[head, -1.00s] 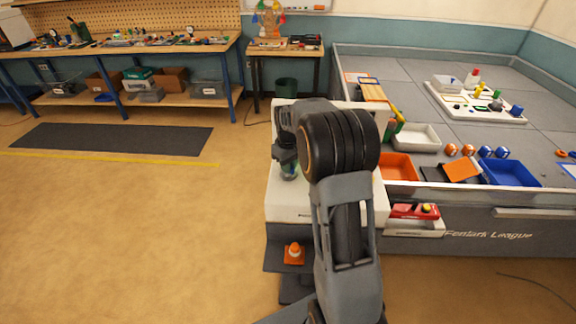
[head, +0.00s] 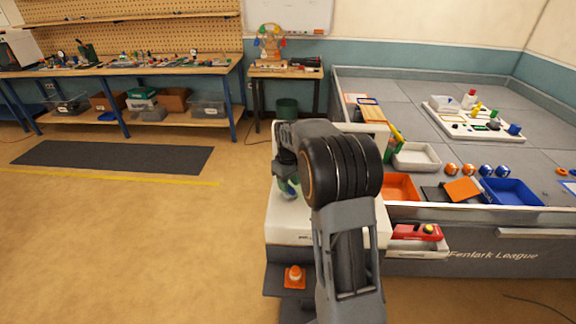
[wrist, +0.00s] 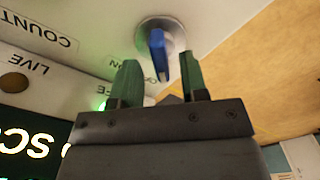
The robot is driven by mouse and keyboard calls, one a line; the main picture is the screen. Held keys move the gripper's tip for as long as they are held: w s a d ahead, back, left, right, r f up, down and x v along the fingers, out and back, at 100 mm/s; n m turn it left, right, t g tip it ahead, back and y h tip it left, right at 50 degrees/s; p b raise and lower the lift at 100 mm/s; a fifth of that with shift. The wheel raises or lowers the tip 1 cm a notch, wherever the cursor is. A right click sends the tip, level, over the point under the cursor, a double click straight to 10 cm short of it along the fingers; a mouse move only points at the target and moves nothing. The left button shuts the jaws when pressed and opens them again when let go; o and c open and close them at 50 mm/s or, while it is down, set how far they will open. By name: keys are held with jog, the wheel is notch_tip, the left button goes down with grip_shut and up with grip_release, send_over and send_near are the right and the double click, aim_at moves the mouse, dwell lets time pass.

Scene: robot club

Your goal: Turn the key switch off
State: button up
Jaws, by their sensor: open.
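The key switch (wrist: 174,36) shows in the wrist view as a round pale collar on a white panel, with a blue key (wrist: 158,54) standing out from it. The label beside it is partly hidden; the letters "ON" can be read. My gripper (wrist: 160,78) is open, its two green-lined fingers apart, one on each side of the key's near end. I cannot tell whether either finger touches the key. In the head view my gripper (head: 287,185) is mostly behind my arm, over the white box, and the key is hidden there.
A green light (wrist: 102,106) glows left of my fingers, near a dark round knob (wrist: 14,82) and a dark display (wrist: 30,140).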

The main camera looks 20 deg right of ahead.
notch_tip(320, 180, up, 12)
dwell(0.4)
dwell(0.4)
jog(key=f+m, duration=0.1)
jog(key=s+f+m, duration=0.1)
jog(key=f, duration=0.1)
jog(key=shift+a+f, duration=0.2)
jog(key=shift+f, duration=0.1)
jog(key=s+a+t, duration=0.1)
jog(key=s+a, duration=0.2)
jog(key=s, duration=0.4)
jog(key=s+a+f+t, duration=0.1)
jog(key=s+a, duration=0.3)
jog(key=s, duration=0.3)
jog(key=s+a+m+t, duration=0.1)
jog(key=s+a+t, duration=0.1)
jog(key=s, duration=0.5)
jog(key=shift+a+f, duration=0.2)
jog(key=shift+a, duration=0.55)
jog(key=shift+d, duration=0.1)
